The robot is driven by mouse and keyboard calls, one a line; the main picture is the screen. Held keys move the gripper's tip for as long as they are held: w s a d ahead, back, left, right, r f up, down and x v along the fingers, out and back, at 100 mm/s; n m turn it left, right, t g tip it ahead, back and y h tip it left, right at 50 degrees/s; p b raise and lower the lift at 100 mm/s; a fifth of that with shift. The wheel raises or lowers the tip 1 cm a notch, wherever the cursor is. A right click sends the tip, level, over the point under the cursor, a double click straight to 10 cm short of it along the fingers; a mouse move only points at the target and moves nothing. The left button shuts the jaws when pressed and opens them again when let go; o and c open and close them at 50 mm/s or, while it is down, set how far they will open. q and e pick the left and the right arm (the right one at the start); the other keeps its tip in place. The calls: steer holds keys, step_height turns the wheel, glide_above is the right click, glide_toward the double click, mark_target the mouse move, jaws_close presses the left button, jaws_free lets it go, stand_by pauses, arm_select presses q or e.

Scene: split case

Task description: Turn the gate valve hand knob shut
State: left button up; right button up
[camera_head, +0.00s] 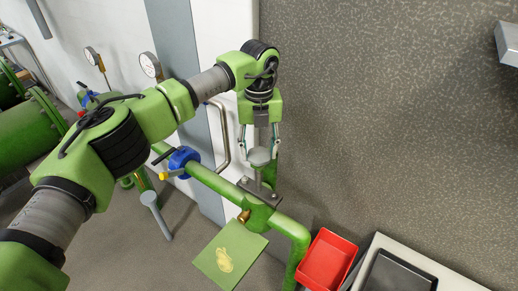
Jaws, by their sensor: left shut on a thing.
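The gate valve's grey hand knob (260,157) sits on top of its stem, above the green valve body (261,214) on the green pipe. My left gripper (260,152) points down from above, with its two fingers on either side of the knob, and is shut on it. The fingers cover parts of the knob's sides. My right gripper is not in view.
A red bin (325,260) and a dark tray (398,275) are at lower right. A green-yellow sheet (230,256) lies below the valve. Gauges (150,65) stand at the back left.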

arm_select(q)
steer(key=m+b, duration=0.2)
steer(key=shift+f+m+b, duration=0.15)
steer(key=shift+m+b, duration=0.8)
steer(key=shift+m, duration=0.25)
steer(key=m+b, duration=0.1)
steer(key=m, duration=0.1)
steer(key=shift+m, duration=0.4)
steer(key=m, duration=0.4)
steer(key=shift+b, duration=0.4)
steer(key=m, duration=0.6)
steer(key=shift+r, duration=0.2)
steer(key=shift+m, duration=0.3)
steer(key=o, duration=1.1)
